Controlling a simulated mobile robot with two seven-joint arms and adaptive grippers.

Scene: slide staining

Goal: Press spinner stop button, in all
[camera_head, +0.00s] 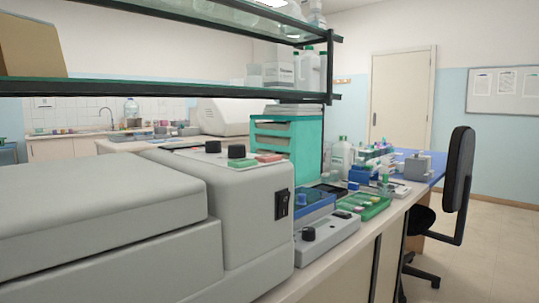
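A large grey machine (245,205) with a closed lid (90,195) fills the left foreground; it looks like the spinner. Its top panel carries two black knobs (236,152), a green button (242,163) and a red button (268,158), the red one farther right; I take the red one for the stop button. A black rocker switch (282,204) is on its front face. No label on the buttons is readable. Neither of my grippers shows in the head view.
A shelf (200,88) hangs above the machine. To its right on the bench are a small device with a black knob (328,238), a green tray (364,205), a teal drawer unit (288,148) and bottles. A black chair (457,185) stands at the right; the floor (490,260) beside it is clear.

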